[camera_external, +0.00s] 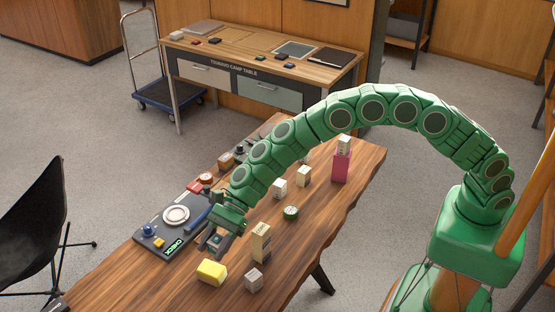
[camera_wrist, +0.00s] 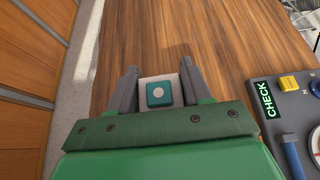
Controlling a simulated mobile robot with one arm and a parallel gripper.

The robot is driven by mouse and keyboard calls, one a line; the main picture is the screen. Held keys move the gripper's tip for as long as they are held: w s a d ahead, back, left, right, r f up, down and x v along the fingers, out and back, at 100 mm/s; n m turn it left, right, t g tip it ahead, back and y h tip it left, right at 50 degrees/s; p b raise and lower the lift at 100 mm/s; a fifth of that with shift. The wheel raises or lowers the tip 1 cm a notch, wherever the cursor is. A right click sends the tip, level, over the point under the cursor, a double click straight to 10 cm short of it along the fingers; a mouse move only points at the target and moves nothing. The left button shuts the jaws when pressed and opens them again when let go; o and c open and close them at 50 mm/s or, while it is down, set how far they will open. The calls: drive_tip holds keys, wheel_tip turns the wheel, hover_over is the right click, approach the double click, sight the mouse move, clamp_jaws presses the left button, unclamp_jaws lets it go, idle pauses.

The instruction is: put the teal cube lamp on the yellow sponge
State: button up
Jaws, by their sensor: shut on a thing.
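My gripper (camera_external: 214,245) is shut on the teal cube lamp (camera_wrist: 160,94). In the wrist view, the lamp is a pale block with a teal face and a white round dot, between the two grey fingers. In the external view, only a small part of the lamp (camera_external: 215,240) shows between the fingers. The yellow sponge (camera_external: 212,272) lies on the wooden table, just below my gripper in the external picture. The sponge does not show in the wrist view. I cannot tell how high the lamp is above the table.
A dark control panel (camera_external: 165,235) with a CHECK sign and a yellow button is to the left of my gripper. A stack of blocks (camera_external: 261,236) and a pale cube (camera_external: 253,280) stand to the right.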

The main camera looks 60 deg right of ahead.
drive_tip(key=shift+w+a+f, duration=0.35)
drive_tip(key=shift+f, duration=0.25)
drive_tip(key=shift+w+a+f, duration=0.3)
drive_tip(key=shift+w+f, duration=0.1)
drive_tip(key=shift+f, duration=0.2)
drive_tip(key=shift+w+a+f, duration=0.35)
drive_tip(key=shift+f, duration=1.75)
drive_tip(key=shift+f, duration=0.15)
drive_tip(key=o, duration=1.1)
drive_tip(key=shift+r, duration=0.2)
drive_tip(key=v, duration=1.2)
